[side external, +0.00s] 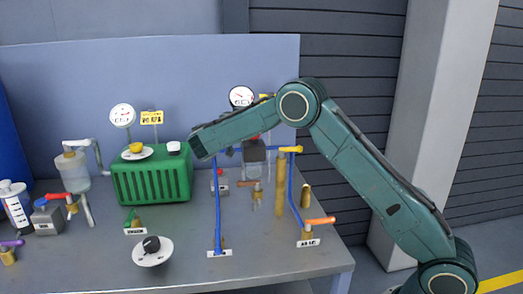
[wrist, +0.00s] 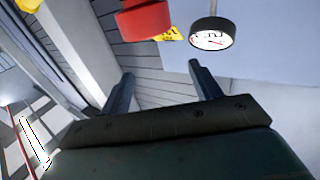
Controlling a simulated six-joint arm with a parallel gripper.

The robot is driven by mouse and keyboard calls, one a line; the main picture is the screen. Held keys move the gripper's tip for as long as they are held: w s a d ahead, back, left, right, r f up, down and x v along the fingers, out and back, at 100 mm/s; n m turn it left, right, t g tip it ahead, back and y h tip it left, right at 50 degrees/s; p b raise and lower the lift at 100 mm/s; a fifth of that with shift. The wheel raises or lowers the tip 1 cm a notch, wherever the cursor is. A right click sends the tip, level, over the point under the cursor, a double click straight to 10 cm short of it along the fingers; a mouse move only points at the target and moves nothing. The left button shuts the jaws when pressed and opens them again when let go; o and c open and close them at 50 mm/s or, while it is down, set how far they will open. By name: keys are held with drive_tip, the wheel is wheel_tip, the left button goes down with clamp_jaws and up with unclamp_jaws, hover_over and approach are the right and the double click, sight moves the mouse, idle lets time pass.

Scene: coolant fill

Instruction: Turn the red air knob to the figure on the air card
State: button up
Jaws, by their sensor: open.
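The red air knob (wrist: 145,18) shows at the top of the wrist view, cut by the frame edge. It is beyond my fingertips, not between them. In the side view my forearm hides most of the knob's place, above a grey block (side external: 254,151). The yellow air card (wrist: 172,34) shows partly behind the knob; its figure is not readable. A round white gauge (wrist: 211,36) with a red needle is beside it, and also in the side view (side external: 241,96). My gripper (wrist: 160,69) is open and empty, fingers wide apart. The side view barely shows it.
A green ribbed tank (side external: 150,185) with a yellow knob (side external: 136,147) stands left of my forearm. Blue pipes (side external: 217,205) rise from the bench near my wrist. A black knob (side external: 151,244) sits at the front.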

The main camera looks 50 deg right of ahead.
drive_tip(key=shift+r, duration=0.75)
drive_tip(key=shift+f, duration=0.1)
drive_tip(key=s+a+f+n+t+y, duration=0.3)
drive_tip(key=s+a+f+n+t, duration=0.1)
drive_tip(key=s+a+f+t, duration=0.2)
drive_tip(key=shift+s+a+f, duration=0.45)
drive_tip(key=shift+a+f, duration=0.3)
drive_tip(key=shift+a, duration=0.3)
drive_tip(key=x, duration=1.3)
drive_tip(key=shift+w+d, duration=0.25)
drive_tip(key=shift+w, duration=0.1)
drive_tip(key=c, duration=1)
